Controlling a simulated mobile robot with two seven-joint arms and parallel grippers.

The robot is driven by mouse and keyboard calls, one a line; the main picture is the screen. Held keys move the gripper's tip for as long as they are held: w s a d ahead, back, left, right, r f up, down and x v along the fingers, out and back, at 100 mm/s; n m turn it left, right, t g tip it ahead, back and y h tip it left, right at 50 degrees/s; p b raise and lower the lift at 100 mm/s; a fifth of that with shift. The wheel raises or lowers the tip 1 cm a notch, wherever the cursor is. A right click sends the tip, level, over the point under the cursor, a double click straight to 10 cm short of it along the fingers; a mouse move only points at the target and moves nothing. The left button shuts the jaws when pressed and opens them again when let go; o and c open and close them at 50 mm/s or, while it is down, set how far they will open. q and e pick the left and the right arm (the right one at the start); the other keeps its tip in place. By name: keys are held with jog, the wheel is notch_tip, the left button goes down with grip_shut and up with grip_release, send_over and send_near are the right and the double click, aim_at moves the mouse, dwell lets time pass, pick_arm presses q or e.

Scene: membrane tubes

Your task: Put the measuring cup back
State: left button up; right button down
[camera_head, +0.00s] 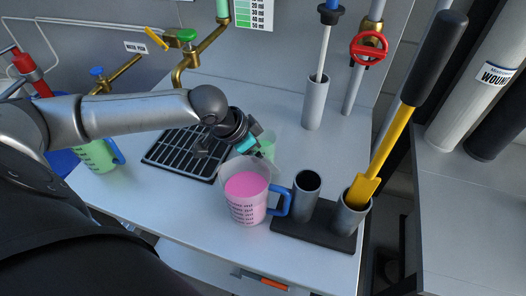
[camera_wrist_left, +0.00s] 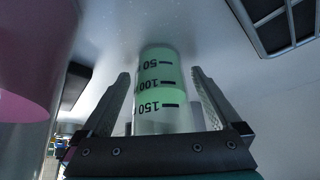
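A small clear measuring cup (camera_wrist_left: 160,85) with green liquid and marks of 50, 100 and 150 stands between the fingers of my left gripper (camera_wrist_left: 160,76) in the left wrist view. A gap shows between the cup and each finger. In the head view the small cup (camera_head: 267,144) is partly hidden behind my left gripper (camera_head: 254,146) and a larger pink-filled jug (camera_head: 244,199) with a blue handle. Another jug (camera_head: 98,154) with green liquid and a blue handle stands at the left, partly covered by my left arm. My right gripper is not in view.
A black drain grate (camera_head: 178,154) lies left of the gripper. A black holder (camera_head: 312,226) with two grey tubes stands at the right; one tube holds a yellow tool (camera_head: 380,160) with a black handle. A plunger-like rod (camera_head: 322,45) stands in a grey tube behind.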

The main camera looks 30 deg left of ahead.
pick_arm(q)
jog(key=shift+r, duration=0.1)
jog(key=p+v, duration=0.3)
jog(key=v, duration=0.9)
jog(key=shift+r, duration=0.1)
dwell(0.5)
